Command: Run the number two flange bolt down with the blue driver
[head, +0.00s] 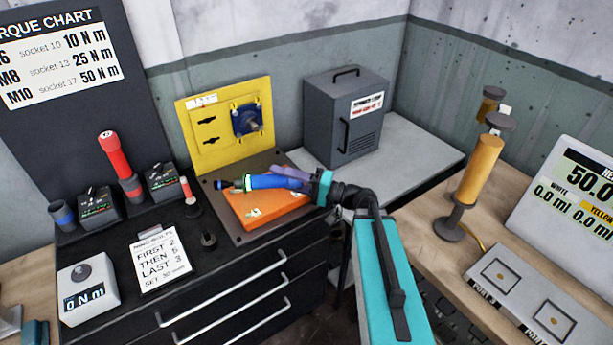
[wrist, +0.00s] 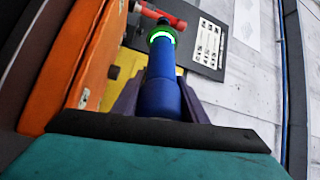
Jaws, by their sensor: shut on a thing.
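My gripper (head: 291,179) is shut on the blue driver (head: 264,181), which lies nearly level with its tip to the left, over or against the orange block (head: 262,207); I cannot tell if they touch. In the wrist view the blue driver (wrist: 160,88) stands between the purple fingers, with a green lit ring near its tip. The dark blue flange (head: 247,119) is on the upright yellow panel (head: 204,140), behind and above the driver. Bolts around it are too small to tell by number. The driver's tip is apart from the flange.
A red driver (head: 115,155), two small dark boxes, a note card (head: 160,260) and a torque meter (head: 87,290) stand on the black cabinet at left. A grey case (head: 345,115) stands behind at right. An orange-yellow cylinder on a stand (head: 478,170) is on the right bench.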

